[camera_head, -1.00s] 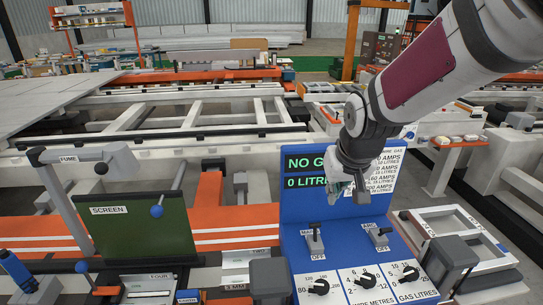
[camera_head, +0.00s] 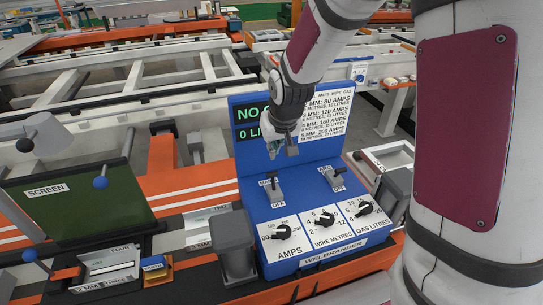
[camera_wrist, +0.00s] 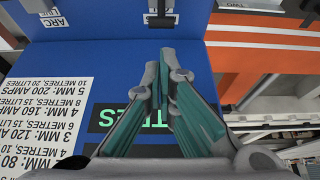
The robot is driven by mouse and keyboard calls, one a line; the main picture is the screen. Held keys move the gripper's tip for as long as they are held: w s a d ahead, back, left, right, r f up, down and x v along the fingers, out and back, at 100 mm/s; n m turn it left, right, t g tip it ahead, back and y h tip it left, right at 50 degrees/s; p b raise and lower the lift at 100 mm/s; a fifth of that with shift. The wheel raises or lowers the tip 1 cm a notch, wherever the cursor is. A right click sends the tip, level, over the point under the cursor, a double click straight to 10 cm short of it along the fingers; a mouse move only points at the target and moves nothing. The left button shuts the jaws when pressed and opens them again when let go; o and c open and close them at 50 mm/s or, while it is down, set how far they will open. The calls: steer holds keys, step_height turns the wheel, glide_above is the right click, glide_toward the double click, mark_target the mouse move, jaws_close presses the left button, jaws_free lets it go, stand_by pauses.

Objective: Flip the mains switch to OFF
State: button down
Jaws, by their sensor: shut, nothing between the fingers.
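The blue welder panel (camera_head: 300,205) carries the mains switch (camera_head: 272,186), a dark lever on a light plate at its left. The lever stands upward; its exact setting is too small to read. My gripper (camera_head: 283,150) is above and just behind the mains switch, apart from it, in front of the green-lettered display (camera_head: 250,123). In the wrist view the closed teal fingertips (camera_wrist: 165,58) hold nothing. The mains switch (camera_wrist: 160,18) shows at the top edge there, beyond the fingertips, partly cut off.
The arc switch (camera_head: 337,178) stands right of the mains switch. Below are the amps knob (camera_head: 281,231), wire knob (camera_head: 325,219) and gas knob (camera_head: 364,209). A grey block (camera_head: 234,245) stands left of the panel. A green screen (camera_head: 75,205) is further left.

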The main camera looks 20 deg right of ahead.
mark_target(273, 184)
steer(key=x, duration=0.9)
steer(key=shift+f, duration=0.15)
